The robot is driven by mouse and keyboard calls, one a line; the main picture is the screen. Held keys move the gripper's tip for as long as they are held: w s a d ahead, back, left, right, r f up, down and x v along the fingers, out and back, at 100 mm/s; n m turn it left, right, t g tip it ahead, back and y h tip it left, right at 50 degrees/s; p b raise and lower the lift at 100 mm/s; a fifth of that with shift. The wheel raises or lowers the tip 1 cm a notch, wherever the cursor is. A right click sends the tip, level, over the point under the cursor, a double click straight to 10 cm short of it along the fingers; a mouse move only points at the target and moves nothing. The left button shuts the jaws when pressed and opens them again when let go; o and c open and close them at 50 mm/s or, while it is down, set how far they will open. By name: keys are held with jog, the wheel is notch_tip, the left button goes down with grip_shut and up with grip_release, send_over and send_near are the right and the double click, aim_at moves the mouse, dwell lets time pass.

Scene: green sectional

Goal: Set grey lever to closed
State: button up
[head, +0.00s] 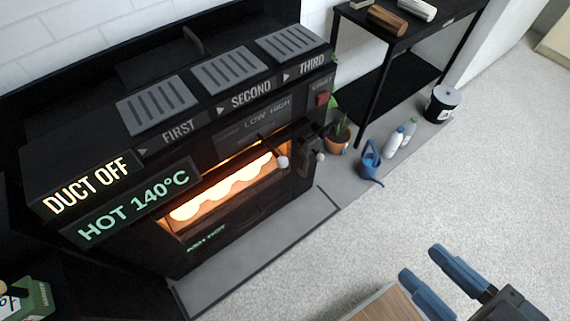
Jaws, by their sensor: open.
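A grey upright paddle (193,40), which looks like the grey lever, stands on a dark panel behind the black stove unit (255,205). It is small, and its setting cannot be told from here. Two thin levers with pale round knobs, a left one (283,162) and a right one (320,157), stick out at the right end of the stove's front. A lit sign (92,187) on the stove reads "DUCT OFF". My gripper (419,262) is at the bottom right with its two blue fingers apart and empty, well away from the stove and the paddle.
A sign (135,207) reads "HOT 140°C" beside the glowing opening (225,190). A potted plant (338,132), a blue watering can (370,160), bottles (393,143) and a bucket (442,103) stand right of the stove. A wooden surface (385,305) lies near my gripper. Pale floor is clear at right.

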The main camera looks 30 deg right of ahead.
jog(key=shift+o, duration=0.8)
jog(key=w+d+f+n+b, duration=0.1)
jog(key=w+f, duration=0.4)
jog(key=f, duration=0.3)
jog(key=shift+d+f+n+t+y+b, duration=0.2)
jog(key=shift+d+n+t+y+b, duration=0.1)
jog(key=shift+t+y+b, duration=0.1)
jog(key=n+t+y+b, duration=0.1)
jog(key=n+t+b, duration=0.1)
jog(key=b, duration=0.1)
send_near(277, 156)
jog(key=shift+w+d+f+b, duration=0.1)
jog(key=shift+w+f+b, duration=0.1)
jog(key=shift+w+b, duration=0.25)
jog(key=shift+w+f+b, duration=0.2)
jog(key=shift+w, duration=0.3)
jog(key=shift+w+a, duration=0.2)
jog(key=shift+w, duration=1.15)
jog(key=shift+w+a, duration=0.15)
jog(key=shift+w, duration=1.2)
jog(key=shift+w+a, duration=0.2)
jog(key=shift+w, duration=1.1)
jog(key=shift+c, duration=0.4)
grip_shut()
